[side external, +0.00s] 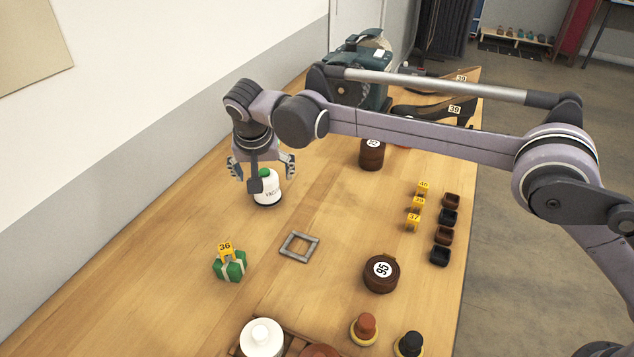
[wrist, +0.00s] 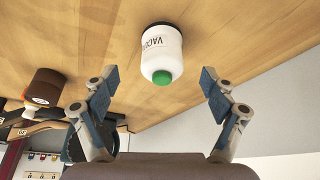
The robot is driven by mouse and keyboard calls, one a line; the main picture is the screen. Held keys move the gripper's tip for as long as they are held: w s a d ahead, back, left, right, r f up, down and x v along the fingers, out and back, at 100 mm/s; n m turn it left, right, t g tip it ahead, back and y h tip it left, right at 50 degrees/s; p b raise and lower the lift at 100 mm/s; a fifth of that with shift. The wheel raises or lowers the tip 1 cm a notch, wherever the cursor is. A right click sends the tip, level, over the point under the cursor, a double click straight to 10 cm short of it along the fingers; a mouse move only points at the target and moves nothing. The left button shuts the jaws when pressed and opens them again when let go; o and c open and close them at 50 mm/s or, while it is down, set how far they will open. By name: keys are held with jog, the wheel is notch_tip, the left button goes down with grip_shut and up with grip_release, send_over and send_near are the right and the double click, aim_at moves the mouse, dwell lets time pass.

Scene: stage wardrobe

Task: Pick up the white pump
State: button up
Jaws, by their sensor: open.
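The white pump (side external: 268,192) is a white bottle-shaped body with a green top, a dark base and lettering that starts "VAC". It stands upright on the wooden table, and it also shows in the wrist view (wrist: 163,50), top towards me. My gripper (side external: 263,172) is just above and around its upper part in the side view, pointing down. In the wrist view my two open fingers (wrist: 160,83) are apart on either side, with the green top between and slightly ahead of the tips. I see no contact. Part of the pump is hidden behind a finger in the side view.
A green box tagged 36 (side external: 229,265) and a grey square frame (side external: 299,246) lie nearer the camera. Brown round tins (side external: 381,274) (side external: 371,154), small dark trays (side external: 447,217) and shoes tagged 39 (side external: 432,110) stand right and behind. The wall (side external: 110,165) is at left.

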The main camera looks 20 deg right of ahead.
aim_at(267, 186)
jog(key=x, duration=0.7)
jog(key=shift+w+f, duration=0.2)
jog(key=c, duration=1.6)
